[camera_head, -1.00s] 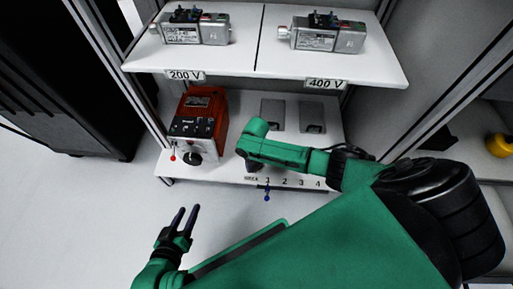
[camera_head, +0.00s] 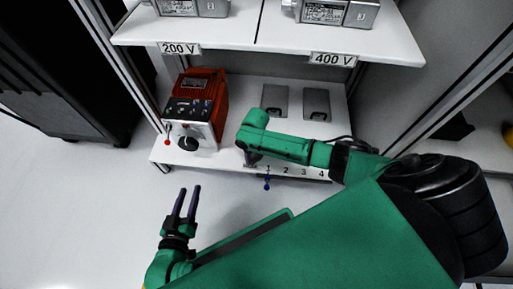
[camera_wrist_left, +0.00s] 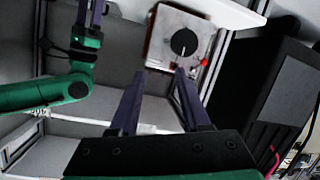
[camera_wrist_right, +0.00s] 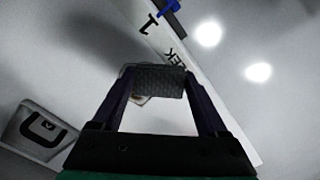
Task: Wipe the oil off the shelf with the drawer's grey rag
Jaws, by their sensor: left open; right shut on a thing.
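The lower white shelf (camera_head: 225,168) carries "WEEK" and the numbers 1 to 4 along its front edge. My right gripper (camera_wrist_right: 160,85) is shut on the grey rag (camera_wrist_right: 158,78), a dark textured piece held close to the shelf surface. A small brownish patch (camera_wrist_right: 140,100), possibly oil, shows beside the rag. In the head view my right forearm crosses the shelf and hides the rag and fingertips. My left gripper (camera_head: 187,203) is open and empty, in front of and below the shelf; its fingers also show in the left wrist view (camera_wrist_left: 160,100).
An orange-red device (camera_head: 203,95) with a black knob stands on the shelf's left. Two grey plates (camera_head: 275,100) (camera_head: 316,103) lie behind my right arm. A blue-tipped marker (camera_head: 267,183) hangs at the front edge. The upper shelf (camera_head: 240,38) holds two metal units above.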

